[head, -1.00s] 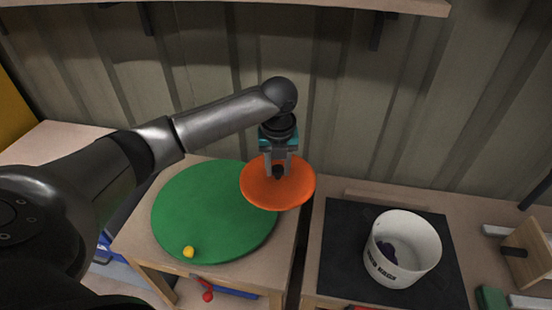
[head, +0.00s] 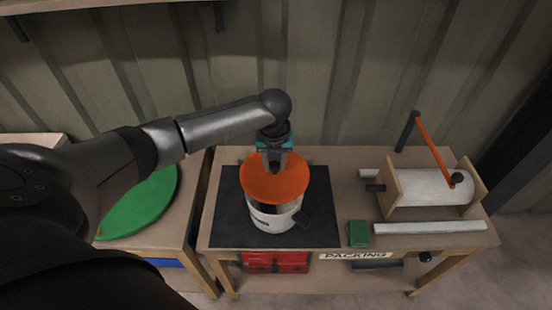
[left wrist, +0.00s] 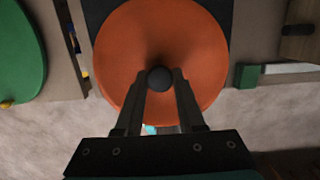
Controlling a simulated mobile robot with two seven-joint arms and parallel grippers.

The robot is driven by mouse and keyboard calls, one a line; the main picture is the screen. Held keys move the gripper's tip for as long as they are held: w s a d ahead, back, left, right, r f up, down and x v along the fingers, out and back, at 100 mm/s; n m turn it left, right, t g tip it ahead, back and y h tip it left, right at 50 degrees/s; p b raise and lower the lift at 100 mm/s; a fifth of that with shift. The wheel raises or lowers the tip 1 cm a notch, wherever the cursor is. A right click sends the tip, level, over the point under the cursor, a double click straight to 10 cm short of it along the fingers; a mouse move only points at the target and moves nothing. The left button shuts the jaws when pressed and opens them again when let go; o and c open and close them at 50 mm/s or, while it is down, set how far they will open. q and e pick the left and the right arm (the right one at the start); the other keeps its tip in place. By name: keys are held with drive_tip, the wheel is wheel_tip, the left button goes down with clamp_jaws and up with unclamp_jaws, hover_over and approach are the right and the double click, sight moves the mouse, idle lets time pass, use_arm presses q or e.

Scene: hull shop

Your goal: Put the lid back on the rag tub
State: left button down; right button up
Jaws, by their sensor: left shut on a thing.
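My left gripper (head: 275,164) is shut on the dark knob of the orange lid (head: 280,185). In the left wrist view, the two fingers (left wrist: 160,80) pinch the round black knob at the middle of the lid (left wrist: 200,45). The lid is held roughly level above the white tub (head: 270,219) and covers most of its mouth from the head view. The tub's front wall shows below the lid, with dark lettering on it. Whether the lid touches the rim is hard to tell. The rags inside are hidden. My right gripper is not in view.
The tub stands on a black mat (head: 230,225) on the packing bench. To the right are a green block (head: 358,234), a white bar (head: 430,228) and a roll holder with an orange arm (head: 432,148). A green disc (head: 140,205) lies on the left table.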

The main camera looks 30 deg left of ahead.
sight(274, 174)
use_arm(q)
drive_tip(key=shift+f, duration=0.15)
drive_tip(key=shift+a+f+b, duration=0.1)
drive_tip(key=shift+f+b, duration=0.55)
drive_tip(key=shift+b, duration=0.2)
wheel_tip(274, 174, down, 3)
drive_tip(key=b, duration=0.3)
drive_tip(key=shift+r, duration=0.2)
drive_tip(key=shift+f+b, duration=0.7)
drive_tip(key=shift+f, duration=0.45)
drive_tip(key=shift+p, duration=0.8)
drive_tip(key=shift+f, duration=0.1)
idle(0.4)
drive_tip(key=shift+p, duration=0.5)
idle(0.4)
